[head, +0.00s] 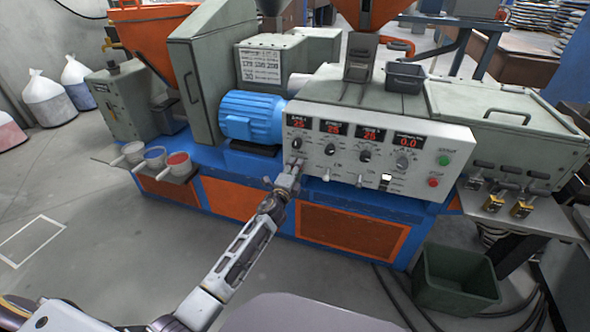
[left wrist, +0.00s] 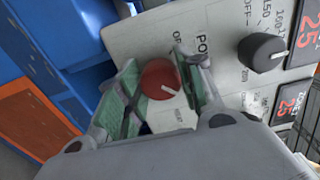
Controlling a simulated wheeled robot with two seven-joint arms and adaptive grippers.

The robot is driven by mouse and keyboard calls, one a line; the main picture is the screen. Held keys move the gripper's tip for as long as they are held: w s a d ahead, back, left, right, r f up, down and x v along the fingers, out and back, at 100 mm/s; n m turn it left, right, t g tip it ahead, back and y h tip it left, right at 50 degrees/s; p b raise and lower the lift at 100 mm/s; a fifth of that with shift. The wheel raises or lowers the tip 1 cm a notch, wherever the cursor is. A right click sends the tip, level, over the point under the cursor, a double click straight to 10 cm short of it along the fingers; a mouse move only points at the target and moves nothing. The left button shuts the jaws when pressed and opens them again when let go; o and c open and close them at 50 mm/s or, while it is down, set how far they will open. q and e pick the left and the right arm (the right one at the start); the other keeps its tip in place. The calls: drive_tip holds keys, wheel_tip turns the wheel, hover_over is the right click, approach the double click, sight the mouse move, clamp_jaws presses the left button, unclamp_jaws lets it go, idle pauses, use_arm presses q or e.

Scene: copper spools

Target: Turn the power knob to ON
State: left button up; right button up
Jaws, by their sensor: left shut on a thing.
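The red power knob (left wrist: 158,78) with a white pointer line shows in the left wrist view, on the light control panel (left wrist: 225,40) beside partly covered lettering. The pointer line aims to the right and slightly down in that view; I cannot tell which mark it meets. My left gripper (left wrist: 157,84) has its green-padded fingers on both sides of the knob and is shut on it. In the head view my left gripper (head: 291,168) is at the lower left of the control panel (head: 320,152) and hides the knob. My right gripper is not in view.
Black knobs (head: 331,149) and red displays (head: 333,127) line the panel; a black knob (left wrist: 263,52) is close to my left gripper. A green button (head: 444,160) and red button (head: 433,182) are at the panel's right. A dark green bin (head: 455,280) stands on the floor.

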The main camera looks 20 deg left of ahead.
use_arm(q)
drive_tip(key=shift+f, duration=0.1)
drive_tip(key=o, duration=1)
drive_tip(key=s, duration=1.2)
drive_tip(key=shift+a, duration=0.2)
idle(0.7)
